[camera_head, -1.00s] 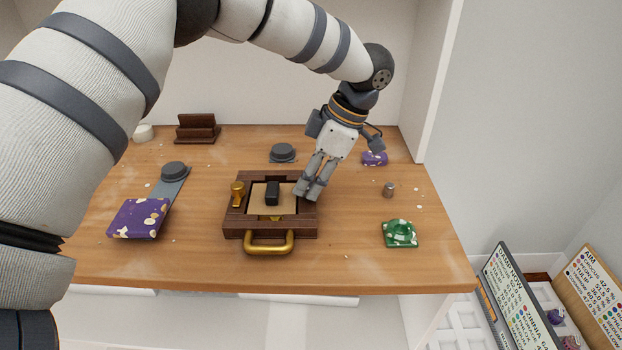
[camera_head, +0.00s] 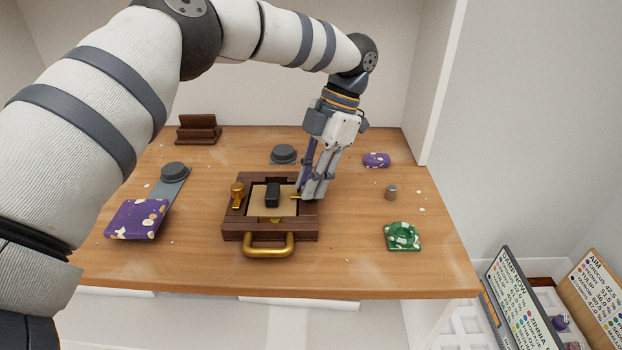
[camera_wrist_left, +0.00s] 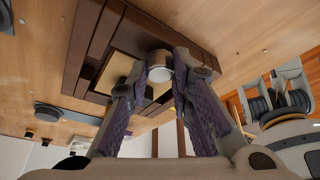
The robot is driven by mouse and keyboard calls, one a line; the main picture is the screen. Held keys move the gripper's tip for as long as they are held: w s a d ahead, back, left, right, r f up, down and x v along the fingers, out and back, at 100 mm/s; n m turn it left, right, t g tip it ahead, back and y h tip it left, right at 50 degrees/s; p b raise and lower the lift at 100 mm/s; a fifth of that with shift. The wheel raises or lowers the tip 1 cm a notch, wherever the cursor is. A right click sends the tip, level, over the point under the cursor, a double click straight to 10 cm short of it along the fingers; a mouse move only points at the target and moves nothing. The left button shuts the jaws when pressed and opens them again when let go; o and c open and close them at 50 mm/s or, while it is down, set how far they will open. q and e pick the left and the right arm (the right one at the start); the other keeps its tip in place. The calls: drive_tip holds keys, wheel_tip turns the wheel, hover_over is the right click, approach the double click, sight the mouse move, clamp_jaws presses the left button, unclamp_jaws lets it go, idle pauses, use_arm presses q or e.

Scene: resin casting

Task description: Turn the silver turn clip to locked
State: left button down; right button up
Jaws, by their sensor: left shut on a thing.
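A dark wooden frame (camera_head: 270,236) with a brass handle (camera_head: 269,251) lies on the table. A brass clip (camera_head: 237,193) sits on its left side and a black block (camera_head: 272,194) on its pale inner panel. My left gripper (camera_head: 306,194) is at the frame's right side, fingers pointing down. In the left wrist view its fingertips (camera_wrist_left: 160,72) close around the silver turn clip (camera_wrist_left: 160,64), whose round top shows between them. In the head view the fingers mostly hide this clip; a small brass-coloured tip shows just left of them. My right gripper is not in view.
A green speckled piece (camera_head: 402,236) and a small grey cylinder (camera_head: 391,192) lie to the right. Purple speckled pieces lie at the left (camera_head: 136,219) and back right (camera_head: 376,160). A brown stand (camera_head: 198,130) is at the back. The table's front right is clear.

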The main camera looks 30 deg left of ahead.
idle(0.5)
use_arm(q)
drive_tip(key=c, duration=1.4)
unclamp_jaws()
drive_tip(key=v, duration=0.7)
drive_tip(key=shift+w+r, duration=0.1)
drive_tip(key=shift+r, duration=0.1)
